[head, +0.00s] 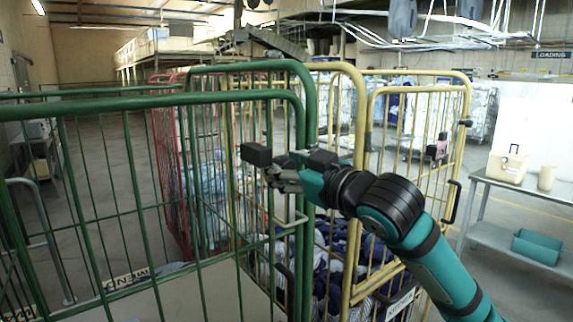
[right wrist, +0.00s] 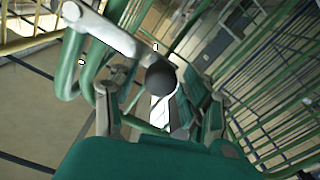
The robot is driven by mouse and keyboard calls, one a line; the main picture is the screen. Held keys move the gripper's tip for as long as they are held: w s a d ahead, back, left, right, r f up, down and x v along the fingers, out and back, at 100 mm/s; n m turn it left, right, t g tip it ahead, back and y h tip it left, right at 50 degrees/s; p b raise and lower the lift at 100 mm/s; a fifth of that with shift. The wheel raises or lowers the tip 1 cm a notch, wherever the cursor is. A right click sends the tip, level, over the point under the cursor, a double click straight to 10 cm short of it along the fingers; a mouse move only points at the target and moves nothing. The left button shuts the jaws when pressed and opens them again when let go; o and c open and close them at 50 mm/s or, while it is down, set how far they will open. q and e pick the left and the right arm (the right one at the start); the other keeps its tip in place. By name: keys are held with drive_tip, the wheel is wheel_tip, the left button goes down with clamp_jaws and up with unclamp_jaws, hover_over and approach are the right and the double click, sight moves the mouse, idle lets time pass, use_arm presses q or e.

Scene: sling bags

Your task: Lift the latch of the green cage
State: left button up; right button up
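The green cage (head: 306,110) fills the left and middle of the head view. My right gripper (head: 272,168) is at the cage's right front upright, near its upper half. In the right wrist view my right gripper (right wrist: 160,98) has its two fingers apart, with green bars beyond them. A pale metal lever with a dark round knob, which looks like the latch (right wrist: 108,34), reaches in from the upper left to the space between the fingers. I cannot tell whether the fingers touch it. The latch cannot be clearly told apart in the head view. My left gripper is out of view.
A yellow cage (head: 358,125) holding dark blue cloth (head: 335,240) stands close on the right, beside my right arm. A red cage (head: 166,140) is behind. A grey table (head: 490,181) with a cream box (head: 507,166) is at the right. Open floor lies at the far left.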

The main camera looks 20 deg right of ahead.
clamp_jaws()
idle(0.3)
